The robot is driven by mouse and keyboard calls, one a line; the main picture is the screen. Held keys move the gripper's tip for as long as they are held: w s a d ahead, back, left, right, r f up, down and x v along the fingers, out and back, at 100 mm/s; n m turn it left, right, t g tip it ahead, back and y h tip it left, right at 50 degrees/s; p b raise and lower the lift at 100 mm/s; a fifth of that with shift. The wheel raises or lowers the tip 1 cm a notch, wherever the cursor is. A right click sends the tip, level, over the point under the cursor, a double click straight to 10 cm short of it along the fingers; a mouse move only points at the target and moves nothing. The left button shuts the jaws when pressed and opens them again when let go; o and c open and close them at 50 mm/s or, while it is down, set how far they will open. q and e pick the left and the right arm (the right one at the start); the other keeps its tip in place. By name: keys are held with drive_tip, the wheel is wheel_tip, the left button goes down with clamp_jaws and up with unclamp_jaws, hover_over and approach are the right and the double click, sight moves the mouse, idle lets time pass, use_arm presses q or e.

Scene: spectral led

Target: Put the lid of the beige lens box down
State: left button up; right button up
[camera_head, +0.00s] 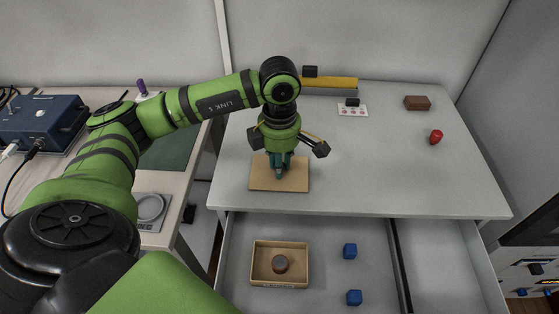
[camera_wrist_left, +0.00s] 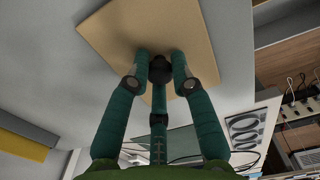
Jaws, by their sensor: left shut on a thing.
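The beige lid (camera_head: 297,183) is a flat tan square over the front left part of the grey worktop. It also fills the top of the left wrist view (camera_wrist_left: 120,28). My left gripper (camera_head: 279,171) points down at the lid's middle. The beige lens box (camera_head: 254,264) stands uncovered in the open drawer below, with a round grey-brown piece (camera_head: 280,264) inside. My right gripper is not in view.
A yellow-topped block (camera_head: 330,83), a white card (camera_head: 352,111), a brown block (camera_head: 417,103) and a red object (camera_head: 436,137) are on the worktop (camera_head: 390,180). Its middle and front right are clear.

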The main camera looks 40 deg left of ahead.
use_arm(q)
drive_tip(key=shift+f, duration=0.2)
drive_tip(key=o, duration=0.9)
drive_tip(key=shift+o, duration=0.2)
wheel_tip(320, 180, up, 12)
drive_tip(key=shift+r, duration=0.2)
